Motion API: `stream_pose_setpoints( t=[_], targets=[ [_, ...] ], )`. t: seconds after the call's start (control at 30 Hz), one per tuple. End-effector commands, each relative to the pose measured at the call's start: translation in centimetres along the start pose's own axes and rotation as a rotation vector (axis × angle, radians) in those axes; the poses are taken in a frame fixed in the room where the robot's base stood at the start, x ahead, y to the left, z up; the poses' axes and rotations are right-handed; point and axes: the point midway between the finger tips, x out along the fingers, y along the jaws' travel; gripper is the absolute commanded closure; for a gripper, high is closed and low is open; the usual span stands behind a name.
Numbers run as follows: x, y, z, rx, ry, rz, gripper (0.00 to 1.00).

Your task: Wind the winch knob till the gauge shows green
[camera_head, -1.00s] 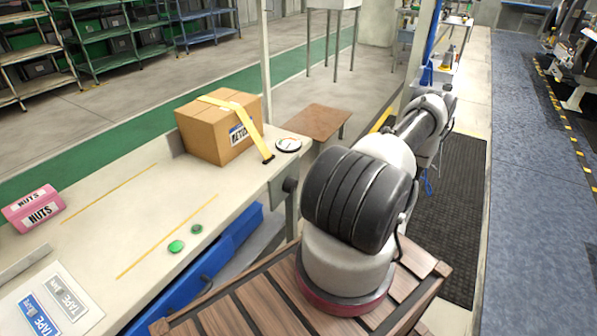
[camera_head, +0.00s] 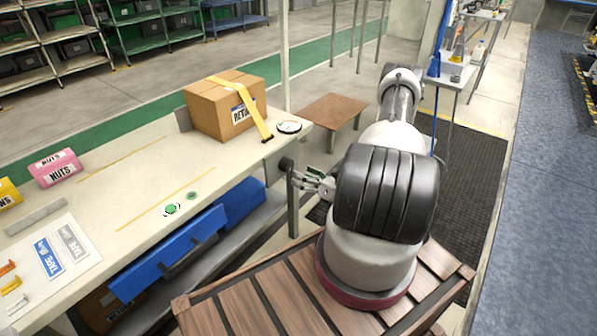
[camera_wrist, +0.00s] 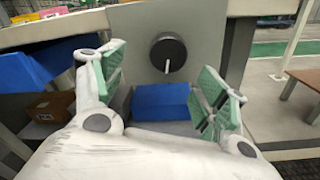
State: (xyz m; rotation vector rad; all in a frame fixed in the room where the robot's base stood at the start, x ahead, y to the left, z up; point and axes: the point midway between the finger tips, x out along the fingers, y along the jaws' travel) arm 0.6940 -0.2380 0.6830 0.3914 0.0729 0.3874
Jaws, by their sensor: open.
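The winch knob (camera_wrist: 168,53) is a round dark knob on a grey plate at the bench front, ahead of my gripper in the wrist view. It also shows in the head view (camera_head: 286,164). My gripper (camera_wrist: 160,95) is open, with green-padded fingers spread to either side below the knob, and holds nothing. In the head view my gripper (camera_head: 322,184) is just right of the knob, partly hidden by my arm. The round white gauge (camera_head: 289,127) lies on the bench corner; its reading is too small to tell. A yellow strap (camera_head: 253,112) runs over a cardboard box (camera_head: 228,105).
The bench (camera_head: 130,190) carries a pink nuts bin (camera_head: 55,168), tape labels and two green discs. A blue drawer (camera_head: 170,255) sticks out under the bench. A brown low table (camera_head: 334,112) stands behind the bench corner.

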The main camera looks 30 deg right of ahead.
Motion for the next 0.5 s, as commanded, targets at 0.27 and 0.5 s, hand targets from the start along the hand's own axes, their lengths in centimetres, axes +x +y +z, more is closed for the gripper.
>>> stream_pose_setpoints(
  t=[0.27,0.5],
  targets=[
    [0.3,-0.9,0.3,-0.37,-0.005,-0.044,0.27],
    [3.2,-0.9,0.3,-0.401,-0.004,-0.04,0.27]
  ],
)
